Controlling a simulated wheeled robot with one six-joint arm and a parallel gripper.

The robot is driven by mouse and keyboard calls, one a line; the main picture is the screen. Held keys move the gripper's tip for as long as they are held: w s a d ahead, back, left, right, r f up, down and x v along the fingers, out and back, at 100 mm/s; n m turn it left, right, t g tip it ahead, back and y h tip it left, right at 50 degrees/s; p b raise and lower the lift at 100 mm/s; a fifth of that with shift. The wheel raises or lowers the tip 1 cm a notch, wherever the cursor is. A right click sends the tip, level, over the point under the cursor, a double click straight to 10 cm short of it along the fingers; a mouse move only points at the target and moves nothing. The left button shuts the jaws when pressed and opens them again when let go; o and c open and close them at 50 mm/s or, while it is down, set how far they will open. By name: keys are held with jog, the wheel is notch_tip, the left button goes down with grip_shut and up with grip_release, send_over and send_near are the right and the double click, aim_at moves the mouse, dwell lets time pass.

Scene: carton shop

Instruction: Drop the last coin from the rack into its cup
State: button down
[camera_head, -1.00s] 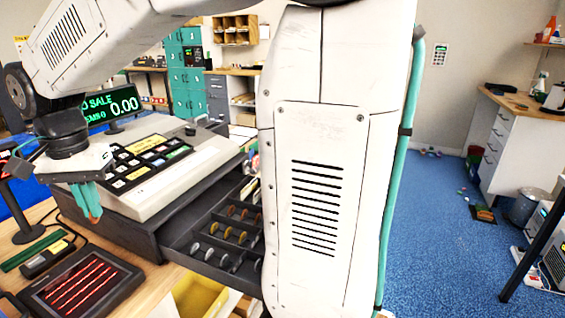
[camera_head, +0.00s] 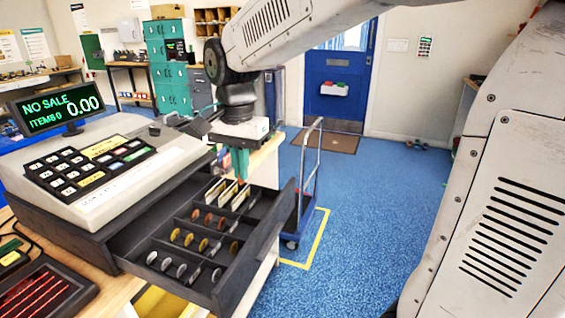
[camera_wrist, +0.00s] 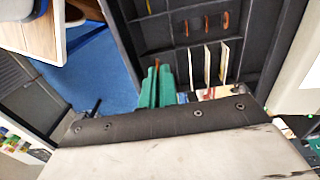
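My gripper (camera_head: 240,164) has teal fingers and hangs over the far right part of the open cash drawer (camera_head: 284,215), near the white upright cards. In the wrist view the fingers (camera_wrist: 156,86) are close together, with a thin copper-coloured edge (camera_wrist: 157,63) between them, seemingly a coin seen edge-on. The drawer's cups hold rows of upright coins: silver coins (camera_head: 181,270) nearest, gold coins (camera_head: 189,239) in the middle, copper coins (camera_head: 208,217) behind. A dark rack with red slots (camera_head: 38,292) lies at the lower left; no coin shows in its visible part.
The cash register (camera_head: 110,160) stands behind and left of the drawer, its display (camera_head: 62,107) lit. White cards (camera_head: 222,192) stand upright in the drawer's back cup. A blue trolley (camera_head: 306,190) stands right of the drawer. Blue floor is open beyond.

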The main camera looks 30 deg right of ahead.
notch_tip(320, 180, down, 6)
jog(key=shift+s+d, duration=0.15)
jog(key=shift+d, duration=0.3)
jog(key=c, duration=1.6)
grip_release()
notch_tip(320, 180, up, 8)
